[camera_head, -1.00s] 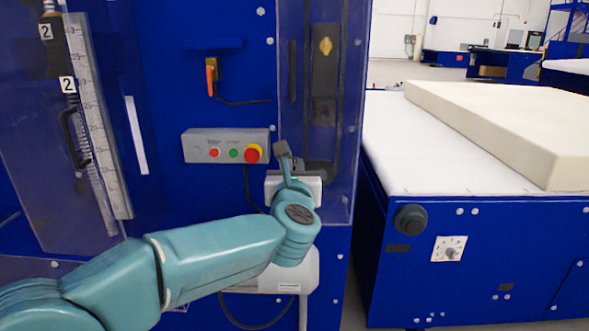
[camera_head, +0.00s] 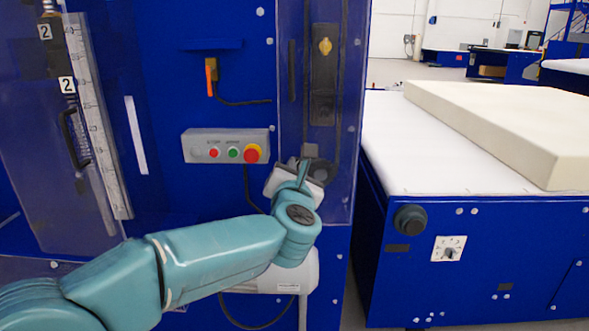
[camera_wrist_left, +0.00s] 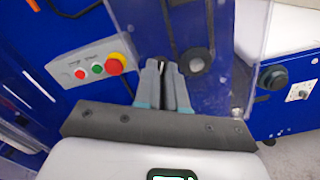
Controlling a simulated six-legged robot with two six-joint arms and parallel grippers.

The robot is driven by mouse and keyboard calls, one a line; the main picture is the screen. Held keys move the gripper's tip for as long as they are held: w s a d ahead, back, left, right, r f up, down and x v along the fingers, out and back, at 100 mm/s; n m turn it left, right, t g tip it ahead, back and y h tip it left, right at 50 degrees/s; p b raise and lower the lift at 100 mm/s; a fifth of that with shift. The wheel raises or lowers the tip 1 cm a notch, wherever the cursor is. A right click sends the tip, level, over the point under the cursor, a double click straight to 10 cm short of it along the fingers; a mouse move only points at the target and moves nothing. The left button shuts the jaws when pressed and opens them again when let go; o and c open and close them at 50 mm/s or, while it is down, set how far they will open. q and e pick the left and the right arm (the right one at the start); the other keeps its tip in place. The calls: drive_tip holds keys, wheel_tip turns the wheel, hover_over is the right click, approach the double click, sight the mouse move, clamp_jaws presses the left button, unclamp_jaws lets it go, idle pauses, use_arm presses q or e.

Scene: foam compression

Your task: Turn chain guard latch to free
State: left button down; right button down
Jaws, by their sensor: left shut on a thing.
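My left gripper (camera_head: 304,165) reaches up to the clear guard panel (camera_head: 345,110) on the blue machine. Its teal-and-grey fingers (camera_wrist_left: 161,72) are closed together in the left wrist view, on a small dark piece (camera_wrist_left: 160,61) that appears to be the latch. The fingers hide most of this piece, so its exact angle cannot be told. A round dark knob (camera_wrist_left: 194,61) sits just right of the fingertips in the wrist view. My right gripper is in neither view.
A grey button box (camera_head: 226,146) with a red-and-yellow stop button (camera_head: 252,153) is just left of the gripper. An orange-handled switch (camera_head: 211,77) is above it. A conveyor table (camera_head: 390,150) with a foam slab (camera_head: 510,120) stands to the right.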

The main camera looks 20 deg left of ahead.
use_arm(q)
drive_tip(key=m+p, duration=0.3)
drive_tip(key=m, duration=0.9)
drive_tip(key=shift+d+f+m+p, duration=0.1)
drive_tip(key=shift+f+m+p, duration=0.05)
drive_tip(key=shift+m+p, duration=0.2)
idle(0.4)
drive_tip(key=c, duration=1.2)
unclamp_jaws()
drive_tip(key=v, duration=1.6)
drive_tip(key=shift+b, duration=0.45)
